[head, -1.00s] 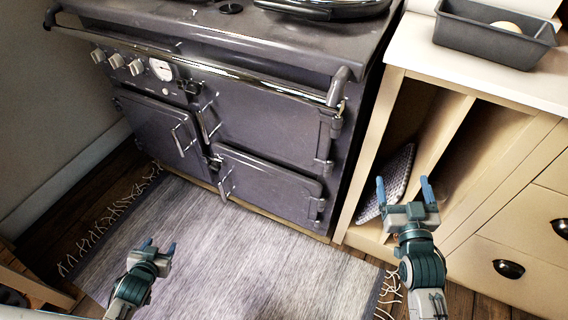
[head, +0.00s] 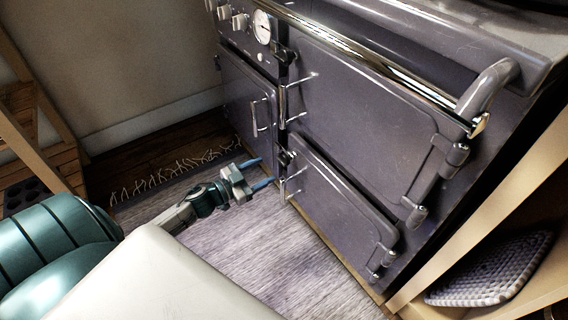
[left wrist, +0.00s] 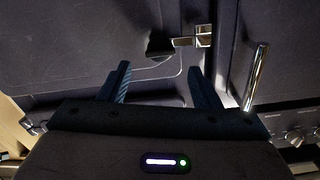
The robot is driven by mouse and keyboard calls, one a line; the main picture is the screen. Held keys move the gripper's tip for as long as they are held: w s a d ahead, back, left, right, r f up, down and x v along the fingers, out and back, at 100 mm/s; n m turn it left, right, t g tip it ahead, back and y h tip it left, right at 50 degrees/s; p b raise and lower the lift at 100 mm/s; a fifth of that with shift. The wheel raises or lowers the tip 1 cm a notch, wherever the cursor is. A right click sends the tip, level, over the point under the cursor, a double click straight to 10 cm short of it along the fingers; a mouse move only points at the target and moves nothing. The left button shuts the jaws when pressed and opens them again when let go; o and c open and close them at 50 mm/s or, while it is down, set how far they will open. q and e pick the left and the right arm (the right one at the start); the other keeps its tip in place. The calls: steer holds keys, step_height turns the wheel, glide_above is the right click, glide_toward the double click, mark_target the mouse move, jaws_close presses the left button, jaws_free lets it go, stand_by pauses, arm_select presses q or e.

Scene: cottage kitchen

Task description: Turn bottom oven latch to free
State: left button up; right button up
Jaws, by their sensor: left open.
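The grey range's bottom oven door (head: 335,210) is closed, low on the right. Its dark latch with a bright metal part (head: 286,159) sits at the door's upper left edge. My left gripper (head: 264,172) is open and empty, with its blue fingers pointing at the range just left of that latch. In the left wrist view, my left gripper (left wrist: 160,78) shows two spread fingers. A dark and chrome latch fitting (left wrist: 183,42) lies beyond the fingertips, with no clear contact. My right gripper is out of view.
A chrome rail (head: 380,68) runs along the range front above the upper door (head: 350,95). The left door has a metal handle (head: 256,115). A fringed rug (head: 255,225) covers the floor. A shelf with a woven mat (head: 490,270) stands at right.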

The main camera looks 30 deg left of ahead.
mark_target(280, 162)
arm_select(q)
steer(key=x, duration=0.7)
steer(key=shift+w+b, duration=0.25)
steer(key=shift+b, duration=0.05)
jaws_close()
